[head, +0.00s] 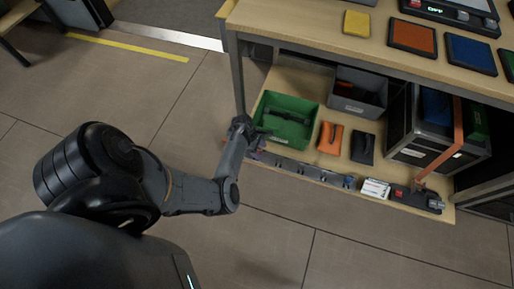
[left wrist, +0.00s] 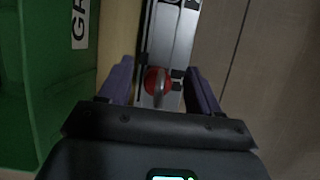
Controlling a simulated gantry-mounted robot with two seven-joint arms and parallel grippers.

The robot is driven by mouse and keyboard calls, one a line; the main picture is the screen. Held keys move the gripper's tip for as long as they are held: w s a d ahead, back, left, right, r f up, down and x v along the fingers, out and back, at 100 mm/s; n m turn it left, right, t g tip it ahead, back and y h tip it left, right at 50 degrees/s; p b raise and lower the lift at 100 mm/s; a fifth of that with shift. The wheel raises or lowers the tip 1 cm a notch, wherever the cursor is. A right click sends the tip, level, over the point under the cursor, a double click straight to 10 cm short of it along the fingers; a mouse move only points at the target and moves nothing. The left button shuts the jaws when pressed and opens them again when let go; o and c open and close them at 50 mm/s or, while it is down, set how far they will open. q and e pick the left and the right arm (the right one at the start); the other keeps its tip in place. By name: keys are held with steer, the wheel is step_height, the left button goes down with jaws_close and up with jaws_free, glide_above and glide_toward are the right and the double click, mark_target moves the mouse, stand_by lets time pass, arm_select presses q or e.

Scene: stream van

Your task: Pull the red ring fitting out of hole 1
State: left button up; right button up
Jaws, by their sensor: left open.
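The red ring fitting (left wrist: 154,76) sits in a grey metal rail (left wrist: 180,40) in the left wrist view. A grey ring or loop stands up on it. In the head view the rail (head: 305,171) runs along the front edge of the lower shelf, and my gripper hides the fitting at its left end. My left gripper (head: 254,142) is open there. In the left wrist view its two purple fingers (left wrist: 158,80) stand on either side of the fitting, with a gap on both sides. The hole number cannot be read. My right gripper is not in view.
A green bin (head: 288,112) stands close behind the left gripper; its wall fills the left of the wrist view. A grey bin (head: 357,95), an orange item (head: 330,138) and a dark item (head: 363,149) are on the shelf. The tabletop (head: 300,22) overhangs behind. Floor in front is clear.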

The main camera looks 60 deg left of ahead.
arm_select(q)
steer(key=shift+w+d+f, duration=0.1)
steer(key=shift+w+f, duration=0.05)
steer(key=shift+f, duration=0.1)
jaws_close()
stand_by(0.6)
steer(key=shift+r, duration=0.3)
steer(key=shift+r+p, duration=0.55)
steer(key=shift+p, duration=0.35)
steer(key=shift+r+p, duration=0.65)
steer(key=shift+p, duration=0.05)
steer(key=shift+r, duration=0.1)
steer(key=shift+r+p, duration=1.45)
steer(key=shift+p, duration=0.55)
